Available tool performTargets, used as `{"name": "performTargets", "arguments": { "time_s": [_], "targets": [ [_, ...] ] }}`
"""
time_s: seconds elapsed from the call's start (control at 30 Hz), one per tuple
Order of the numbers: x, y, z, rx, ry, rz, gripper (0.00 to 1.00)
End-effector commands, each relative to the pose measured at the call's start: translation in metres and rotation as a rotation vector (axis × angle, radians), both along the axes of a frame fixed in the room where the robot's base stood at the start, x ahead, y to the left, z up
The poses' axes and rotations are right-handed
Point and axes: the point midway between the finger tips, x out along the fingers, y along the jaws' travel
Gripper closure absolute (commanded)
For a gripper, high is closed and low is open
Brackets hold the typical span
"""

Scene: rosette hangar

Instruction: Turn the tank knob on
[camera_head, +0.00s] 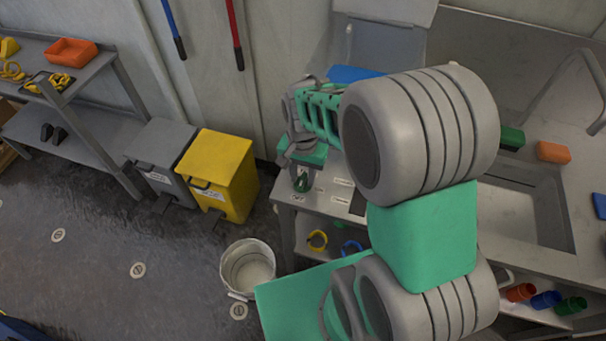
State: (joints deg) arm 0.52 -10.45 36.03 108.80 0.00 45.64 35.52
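A small green knob-like part (302,183) shows at the left end of the grey bench, low on a small stand with a green top (311,156). I take it for the tank knob, but it is small and its on or off position is not clear. My gripper (291,152) is at the end of my green and grey arm, just above and slightly left of the green top. Its fingers point down and are small and partly overlapped. I cannot tell whether they are open or touch anything. My arm hides much of the bench behind it.
A grey bench (515,215) with a sink runs to the right. A yellow bin (222,172) and grey bin (160,155) stand left of it. A white bucket (247,268) is on the floor. Shelves (85,125) stand far left. The floor at lower left is mostly clear.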

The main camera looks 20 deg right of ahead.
Motion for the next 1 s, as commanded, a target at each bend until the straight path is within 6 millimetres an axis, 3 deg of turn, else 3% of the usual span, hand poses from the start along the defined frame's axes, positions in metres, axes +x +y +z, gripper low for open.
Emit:
{"name": "performTargets", "arguments": {
  "time_s": [0.37, 1.0],
  "targets": [
    [0.0, 0.0001, 0.0003, 0.0, 0.0, 0.001, 1.0],
    [0.0001, 0.0002, 0.0004, 0.0, 0.0, 0.033, 1.0]
  ]
}}
